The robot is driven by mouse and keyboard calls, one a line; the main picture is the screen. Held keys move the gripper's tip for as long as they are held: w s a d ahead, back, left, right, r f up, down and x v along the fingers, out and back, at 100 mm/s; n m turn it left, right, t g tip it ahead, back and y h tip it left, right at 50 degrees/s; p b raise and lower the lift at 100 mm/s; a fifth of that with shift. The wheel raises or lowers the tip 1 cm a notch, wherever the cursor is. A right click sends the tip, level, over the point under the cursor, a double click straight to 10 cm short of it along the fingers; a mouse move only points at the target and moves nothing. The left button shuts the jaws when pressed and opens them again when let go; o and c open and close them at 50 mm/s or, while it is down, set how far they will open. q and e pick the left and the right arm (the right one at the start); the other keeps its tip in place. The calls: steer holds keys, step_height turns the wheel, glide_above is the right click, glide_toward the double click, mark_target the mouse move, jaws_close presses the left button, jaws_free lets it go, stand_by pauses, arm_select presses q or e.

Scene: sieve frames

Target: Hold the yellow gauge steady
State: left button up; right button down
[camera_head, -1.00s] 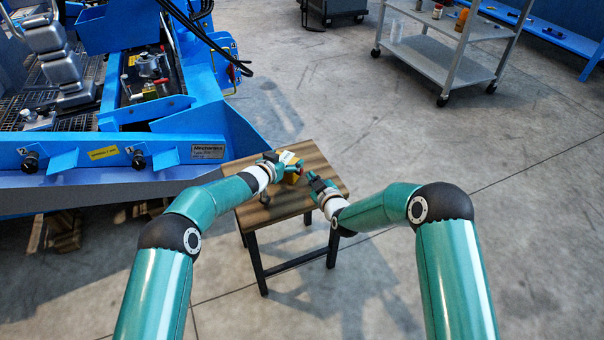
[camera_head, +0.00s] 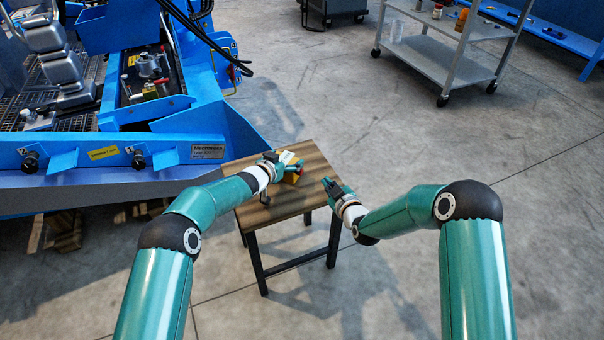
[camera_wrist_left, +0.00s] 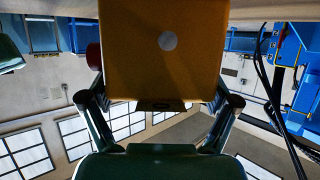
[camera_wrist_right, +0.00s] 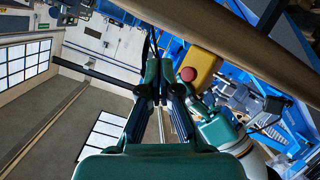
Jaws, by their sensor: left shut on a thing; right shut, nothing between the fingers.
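The yellow gauge (camera_head: 292,177) is a small boxy thing over the wooden stool in the head view. My left gripper (camera_head: 281,163) is shut on it from the left. In the left wrist view the gauge (camera_wrist_left: 165,60) fills the top middle, with a pale round spot on its face, between the fingers. The right wrist view shows the yellow gauge (camera_wrist_right: 196,68) with a red round knob on its side. My right gripper (camera_head: 331,184) is shut and empty, apart from the gauge, to its right. Whether the gauge touches the stool top is hard to tell.
The wooden stool (camera_head: 254,215) with dark legs stands on the concrete floor under the grippers. A large blue machine (camera_head: 110,178) fills the left side. A grey wheeled cart (camera_head: 440,65) stands at the back right. Floor right of the stool is clear.

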arm_select(q)
steer(key=shift+f, duration=0.15)
steer(key=o, duration=1.6)
steer(key=shift+s, duration=0.1)
